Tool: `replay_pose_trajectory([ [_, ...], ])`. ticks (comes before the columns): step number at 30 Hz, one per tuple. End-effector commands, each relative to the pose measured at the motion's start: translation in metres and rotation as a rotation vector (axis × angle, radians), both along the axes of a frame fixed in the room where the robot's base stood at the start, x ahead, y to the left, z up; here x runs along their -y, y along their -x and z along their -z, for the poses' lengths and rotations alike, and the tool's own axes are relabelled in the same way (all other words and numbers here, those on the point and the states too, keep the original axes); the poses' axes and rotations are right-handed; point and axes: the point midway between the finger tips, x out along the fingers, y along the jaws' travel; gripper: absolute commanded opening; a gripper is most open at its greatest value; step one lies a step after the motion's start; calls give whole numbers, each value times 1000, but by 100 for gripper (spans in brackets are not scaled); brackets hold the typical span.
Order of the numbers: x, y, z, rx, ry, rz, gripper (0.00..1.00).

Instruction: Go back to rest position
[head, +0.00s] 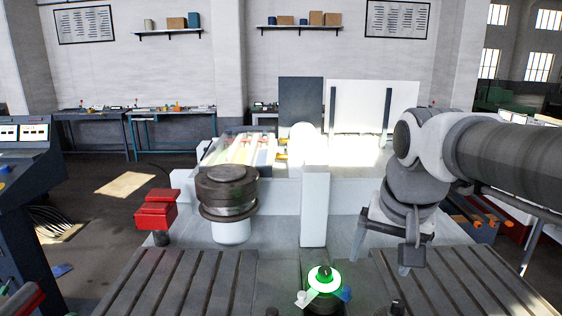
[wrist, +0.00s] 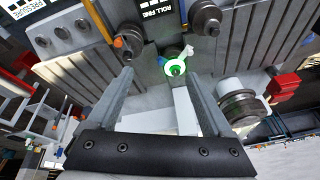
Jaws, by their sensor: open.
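My gripper (head: 384,242) hangs from my arm at the right of the head view, above the machine's grey bed. In the wrist view my gripper (wrist: 166,88) shows two fingers spread apart with nothing between them. Beyond the fingertips is a round part with a glowing green ring (wrist: 175,67). In the head view this green-ringed part (head: 323,279) sits at the front middle, left of my gripper and apart from it.
A dark bending roller (head: 227,188) stands left of a white upright block (head: 314,207). A red block (head: 156,208) is farther left. Slotted plates (head: 178,285) flank the green-ringed part. A control console (head: 28,190) stands at the far left. The air above the bed is clear.

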Motion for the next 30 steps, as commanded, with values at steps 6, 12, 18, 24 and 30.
replay_pose_trajectory([
  [6,-9,54,21,66,44,-152,85],
  [12,-15,90,44,115,98,-266,85],
  [18,-17,106,58,138,131,-321,85],
  [24,-17,108,60,139,135,-329,85],
  [30,-17,108,60,139,134,-329,85],
])
